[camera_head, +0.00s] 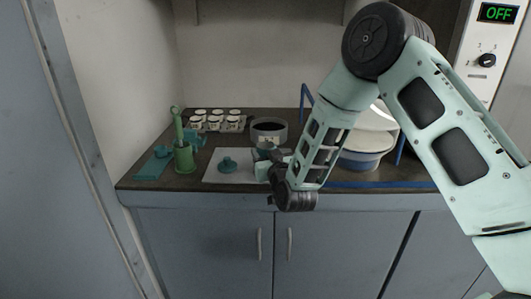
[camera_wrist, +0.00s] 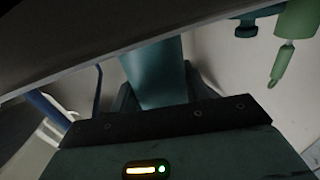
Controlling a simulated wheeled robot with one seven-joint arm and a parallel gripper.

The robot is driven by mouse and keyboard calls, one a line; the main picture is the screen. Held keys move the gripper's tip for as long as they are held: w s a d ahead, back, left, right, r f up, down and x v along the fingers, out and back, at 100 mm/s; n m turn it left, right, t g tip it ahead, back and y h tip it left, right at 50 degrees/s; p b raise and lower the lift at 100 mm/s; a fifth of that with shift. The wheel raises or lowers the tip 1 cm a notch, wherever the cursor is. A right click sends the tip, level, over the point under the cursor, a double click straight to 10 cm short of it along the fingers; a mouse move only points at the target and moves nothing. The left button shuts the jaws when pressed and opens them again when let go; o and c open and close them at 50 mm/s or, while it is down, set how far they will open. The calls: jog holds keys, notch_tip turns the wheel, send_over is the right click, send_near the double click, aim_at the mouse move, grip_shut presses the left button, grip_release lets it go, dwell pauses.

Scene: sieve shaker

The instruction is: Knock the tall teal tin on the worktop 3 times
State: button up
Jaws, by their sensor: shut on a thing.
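The tall teal tin (camera_wrist: 155,75) stands out between my fingers in the wrist view. My gripper (camera_wrist: 158,100) is shut on it, with a dark finger on either side. In the head view my gripper (camera_head: 268,172) is over the front part of the worktop (camera_head: 215,146), at the right side of a white sheet. A small teal part of what looks like the tin (camera_head: 266,147) shows just above it; my wrist hides the rest. I cannot tell whether the tin touches the worktop.
A teal lid-like piece (camera_head: 228,165) lies on the white sheet (camera_head: 213,178). Left are a green cup (camera_head: 185,160) with a tool and a flat teal piece (camera_head: 153,166). Behind are several jars (camera_head: 213,120) and a grey round pan (camera_head: 269,126). A blue-white round stack (camera_head: 362,158) stands right.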

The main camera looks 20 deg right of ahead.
aim_at(266, 144)
jog(key=shift+r+p, duration=0.8)
jog(key=shift+r, duration=0.8)
notch_tip(266, 144, down, 4)
jog(key=b, duration=0.4)
jog(key=shift+f, duration=0.25)
jog(key=shift+s, duration=0.1)
jog(key=shift+c, duration=0.6)
notch_tip(266, 144, up, 4)
jog(key=shift+r+p, duration=0.15)
jog(key=shift+p, duration=0.9)
